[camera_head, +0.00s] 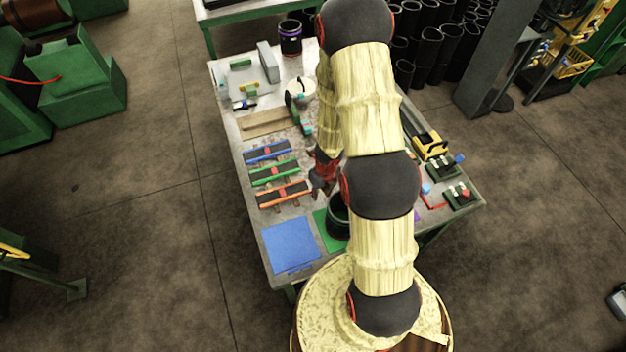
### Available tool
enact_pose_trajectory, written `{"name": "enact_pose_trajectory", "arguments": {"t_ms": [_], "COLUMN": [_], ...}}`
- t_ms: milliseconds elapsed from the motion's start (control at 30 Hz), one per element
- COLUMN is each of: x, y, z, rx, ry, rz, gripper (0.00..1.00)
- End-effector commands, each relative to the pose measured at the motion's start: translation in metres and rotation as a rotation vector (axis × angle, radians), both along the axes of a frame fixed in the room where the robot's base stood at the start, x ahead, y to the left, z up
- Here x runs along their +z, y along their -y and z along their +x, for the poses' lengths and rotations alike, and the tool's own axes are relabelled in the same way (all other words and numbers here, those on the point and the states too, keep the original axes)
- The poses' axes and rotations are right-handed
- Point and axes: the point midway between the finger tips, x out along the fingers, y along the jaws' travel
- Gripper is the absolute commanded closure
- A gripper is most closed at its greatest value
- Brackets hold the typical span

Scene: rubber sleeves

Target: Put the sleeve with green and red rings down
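A black sleeve (336,222) stands upright at the near end of the table, on a green mat (322,238). My arm hides its right side, and I cannot make out its ring colours. Another black sleeve (290,40) with a purple ring stands upright at the table's far end. No sleeve with clear green and red rings shows. My gripper (318,188), dark with red parts, is over the middle of the table, beyond the near sleeve and right of the coloured racks. It is small and partly hidden by my arm. I cannot tell whether it is open or holds anything.
A blue mat (290,246) lies bare left of the green mat. Blue (267,152), green (274,173) and orange (284,194) racks line the left side. A cardboard piece (264,124) lies beyond them. Control boxes (460,196) sit at the right edge.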

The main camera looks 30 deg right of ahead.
Motion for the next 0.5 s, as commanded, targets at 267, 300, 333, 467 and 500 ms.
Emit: {"name": "enact_pose_trajectory", "arguments": {"t_ms": [267,300,333,467,500], "x": [0.145,0.165,0.180,0.240,0.258], "y": [-0.063,-0.074,-0.082,-0.115,-0.125], "z": [0.071,0.074,0.075,0.070,0.066], "rx": [0.701,0.806,0.884,1.220,1.323], "ry": [0.269,0.300,0.322,0.398,0.417], "rz": [-0.055,-0.071,-0.084,-0.157,-0.185], "gripper": [0.76,0.76,0.76,0.76,0.76]}}
